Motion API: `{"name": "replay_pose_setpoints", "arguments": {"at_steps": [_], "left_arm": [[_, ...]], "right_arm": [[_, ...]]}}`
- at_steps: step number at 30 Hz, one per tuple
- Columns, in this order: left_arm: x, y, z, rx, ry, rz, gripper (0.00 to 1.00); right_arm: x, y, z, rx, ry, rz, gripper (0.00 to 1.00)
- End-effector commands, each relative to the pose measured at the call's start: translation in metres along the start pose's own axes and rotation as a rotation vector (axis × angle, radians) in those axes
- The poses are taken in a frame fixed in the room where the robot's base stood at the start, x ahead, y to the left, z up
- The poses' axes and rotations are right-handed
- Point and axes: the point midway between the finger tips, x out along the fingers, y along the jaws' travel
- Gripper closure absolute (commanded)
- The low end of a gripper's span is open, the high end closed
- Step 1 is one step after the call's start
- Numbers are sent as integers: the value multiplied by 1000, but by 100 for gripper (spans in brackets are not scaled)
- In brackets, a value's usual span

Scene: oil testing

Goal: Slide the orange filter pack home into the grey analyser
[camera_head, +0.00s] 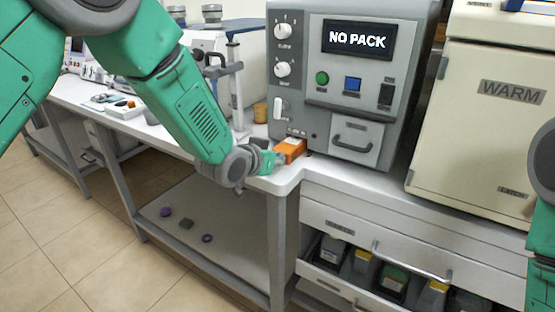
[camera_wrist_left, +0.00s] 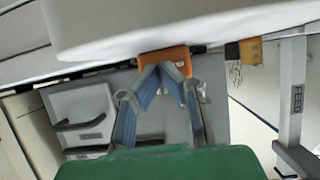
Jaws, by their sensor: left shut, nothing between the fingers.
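The grey analyser (camera_head: 310,95) stands on the white bench, and its display reads NO PACK. The orange filter pack (camera_head: 290,148) sticks out at the lower left of the analyser's front, low over the bench top. In the left wrist view the pack (camera_wrist_left: 168,54) shows just beyond the fingertips, its far end hidden. My left gripper (camera_head: 274,162) is at the pack's outer end; in the wrist view its fingertips (camera_wrist_left: 164,70) are together against or very near the pack, with nothing between them. Part of my right arm shows at the right edge; its gripper is out of view.
The bench edge (camera_head: 283,184) lies just under my left gripper. A cream WARM cabinet (camera_head: 490,115) stands to the right.

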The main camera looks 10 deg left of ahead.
Motion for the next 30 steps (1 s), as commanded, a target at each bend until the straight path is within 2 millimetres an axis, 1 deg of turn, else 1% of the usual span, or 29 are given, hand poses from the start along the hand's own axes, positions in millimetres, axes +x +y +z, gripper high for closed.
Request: {"name": "replay_pose_setpoints", "arguments": {"at_steps": [30], "left_arm": [[28, 0, -13, 0, 1, 1, 100]], "right_arm": [[3, 0, 0, 0, 0, 0, 60]]}}
